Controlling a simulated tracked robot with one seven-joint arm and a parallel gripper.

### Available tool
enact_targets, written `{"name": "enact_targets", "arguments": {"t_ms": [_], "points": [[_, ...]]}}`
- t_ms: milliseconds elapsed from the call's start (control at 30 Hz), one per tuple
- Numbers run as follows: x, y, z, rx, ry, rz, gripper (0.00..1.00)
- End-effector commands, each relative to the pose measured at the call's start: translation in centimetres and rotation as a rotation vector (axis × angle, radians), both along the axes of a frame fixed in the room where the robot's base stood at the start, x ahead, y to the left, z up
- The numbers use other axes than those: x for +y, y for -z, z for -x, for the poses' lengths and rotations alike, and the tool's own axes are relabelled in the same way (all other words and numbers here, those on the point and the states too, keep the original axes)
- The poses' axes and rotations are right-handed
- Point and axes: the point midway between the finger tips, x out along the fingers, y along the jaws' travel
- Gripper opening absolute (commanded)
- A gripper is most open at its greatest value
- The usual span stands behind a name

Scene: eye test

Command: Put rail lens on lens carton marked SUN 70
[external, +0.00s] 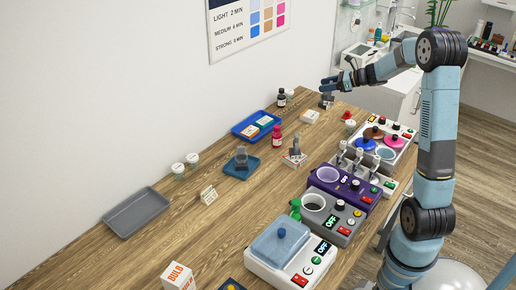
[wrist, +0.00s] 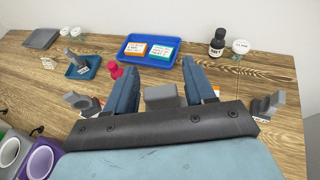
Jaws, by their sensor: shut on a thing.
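My gripper (external: 327,84) is raised over the far end of the wooden table. In the wrist view its two blue fingers (wrist: 161,92) are shut on a grey block-like piece, the rail lens (wrist: 160,97). A small white carton (external: 311,117) lies flat on the table near my gripper, apart from it; its marking is too small to read. Another grey lens (external: 295,146) stands on a carton nearer the camera, and one more grey piece (external: 326,100) is at the far table edge; it also shows in the wrist view (wrist: 266,104). I cannot tell which carton says SUN 70.
A small blue tray (external: 230,171) holds another grey lens. A larger blue tray (external: 240,130) holds orange and teal boxes. Machines (external: 345,188) line the right edge; a grey tray (external: 136,213) lies left.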

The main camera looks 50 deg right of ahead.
Motion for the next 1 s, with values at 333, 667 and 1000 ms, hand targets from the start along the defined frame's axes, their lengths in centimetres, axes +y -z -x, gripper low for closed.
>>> {"name": "enact_targets", "arguments": {"t_ms": [333,667,1000], "points": [[-2.7,3.0,-6.1,0.000,-0.002,0.000,0.02],[-4.3,7.5,-10.0,0.000,-0.002,-0.001,0.02],[-5.0,9.1,-11.3,-0.001,-0.001,-0.001,0.02]]}}
